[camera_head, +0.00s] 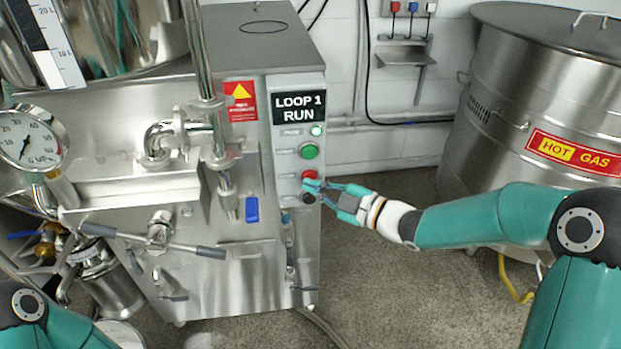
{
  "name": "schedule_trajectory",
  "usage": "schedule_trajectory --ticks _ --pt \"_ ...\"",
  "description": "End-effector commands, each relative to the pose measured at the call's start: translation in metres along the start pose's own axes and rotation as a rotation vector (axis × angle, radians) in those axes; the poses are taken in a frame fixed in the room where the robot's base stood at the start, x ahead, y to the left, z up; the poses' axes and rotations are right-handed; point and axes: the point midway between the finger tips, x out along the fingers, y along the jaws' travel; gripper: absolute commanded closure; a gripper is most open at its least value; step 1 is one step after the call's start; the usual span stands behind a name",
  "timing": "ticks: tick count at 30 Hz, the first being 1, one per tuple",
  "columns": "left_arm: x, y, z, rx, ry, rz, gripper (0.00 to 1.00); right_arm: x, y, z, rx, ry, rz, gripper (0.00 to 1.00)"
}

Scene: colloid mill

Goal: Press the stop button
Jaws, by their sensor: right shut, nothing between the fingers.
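The mill's control panel (287,153) is on the right front of the steel machine. A red button (309,174) sits below a green button (309,151) and above a black knob (308,198); I take the red one as the stop button, its label being too small to read. My right gripper (309,185) is shut and empty, its fingertips at the lower edge of the red button. I cannot tell whether they touch it. The display (299,107) reads "LOOP 1 RUN", and a small lamp (316,130) glows green. My left gripper is out of view.
A large steel vessel marked "HOT GAS" (566,151) stands at the right, behind my right arm. A pressure gauge (28,139), pipes and a lever handle (152,241) crowd the machine's left side. Grey floor (400,270) is free right of the machine.

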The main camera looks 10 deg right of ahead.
Motion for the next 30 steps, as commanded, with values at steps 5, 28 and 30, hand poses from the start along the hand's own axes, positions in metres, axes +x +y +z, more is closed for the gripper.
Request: schedule_trajectory --ticks 5,28,30 --pt "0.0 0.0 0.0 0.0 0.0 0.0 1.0 0.0014 0.0009 0.001 -0.001 0.0 0.0 1.0" --pt "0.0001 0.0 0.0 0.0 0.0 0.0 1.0 0.0069 0.0052 0.0049 0.0 0.0 0.0 1.0" --pt "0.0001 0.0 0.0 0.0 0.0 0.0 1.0 0.0069 0.0052 0.005 0.0 0.0 0.0 1.0"
